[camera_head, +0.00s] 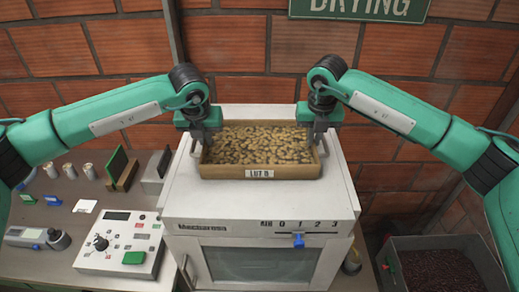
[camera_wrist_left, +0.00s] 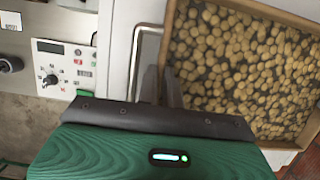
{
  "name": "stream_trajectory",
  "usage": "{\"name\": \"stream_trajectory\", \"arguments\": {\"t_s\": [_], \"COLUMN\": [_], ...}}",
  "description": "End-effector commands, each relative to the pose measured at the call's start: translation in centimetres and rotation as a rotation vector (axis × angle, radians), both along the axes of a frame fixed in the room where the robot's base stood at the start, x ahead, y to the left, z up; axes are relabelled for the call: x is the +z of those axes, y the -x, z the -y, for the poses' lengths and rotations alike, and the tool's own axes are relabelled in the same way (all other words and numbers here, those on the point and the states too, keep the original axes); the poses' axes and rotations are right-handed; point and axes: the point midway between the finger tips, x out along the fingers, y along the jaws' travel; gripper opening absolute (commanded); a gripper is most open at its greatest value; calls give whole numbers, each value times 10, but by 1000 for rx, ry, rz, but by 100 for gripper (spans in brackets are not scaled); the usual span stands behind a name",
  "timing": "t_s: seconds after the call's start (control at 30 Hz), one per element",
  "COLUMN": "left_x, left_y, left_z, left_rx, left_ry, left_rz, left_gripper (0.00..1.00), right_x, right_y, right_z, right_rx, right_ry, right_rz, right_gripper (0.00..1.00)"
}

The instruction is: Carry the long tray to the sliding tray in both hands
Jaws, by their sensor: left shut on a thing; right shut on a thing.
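The long tray (camera_head: 215,171) is a wooden tray full of pale beans, with a "LOT" label on its front wall. It sits level at the top of the white machine, between my grippers; whether it touches the surface is hard to tell. My left gripper (camera_head: 205,138) is shut at its left end and my right gripper (camera_head: 315,138) at its right end. In the left wrist view the left fingers (camera_wrist_left: 163,88) are at the tray's side wall (camera_wrist_left: 168,45), beside a metal loop handle (camera_wrist_left: 139,45). I cannot pick out the sliding tray for certain.
The white machine (camera_head: 190,205) has a blue slider (camera_head: 298,240) on its front. A control box (camera_head: 120,243) and small cups (camera_head: 89,171) stand on the left bench. A grey bin of dark beans (camera_head: 440,272) is at lower right. A brick wall is behind.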

Motion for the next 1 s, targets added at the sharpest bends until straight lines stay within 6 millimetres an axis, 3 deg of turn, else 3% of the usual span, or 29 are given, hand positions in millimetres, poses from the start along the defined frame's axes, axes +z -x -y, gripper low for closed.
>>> {"name": "stream_trajectory", "arguments": {"t_s": [0.7, 1.0], "left_x": [45, 50], "left_y": [0, 0], "left_z": [0, 0], "left_rx": [0, 0], "left_ry": [0, 0], "left_rz": [-1, -1], "left_gripper": [0, 0], "right_x": [46, 51], "right_y": [-1, -1], "right_z": [1, 1], "right_rx": [-4, -4], "right_ry": [0, 0], "right_rz": [2, 2], "right_gripper": [0, 0]}}
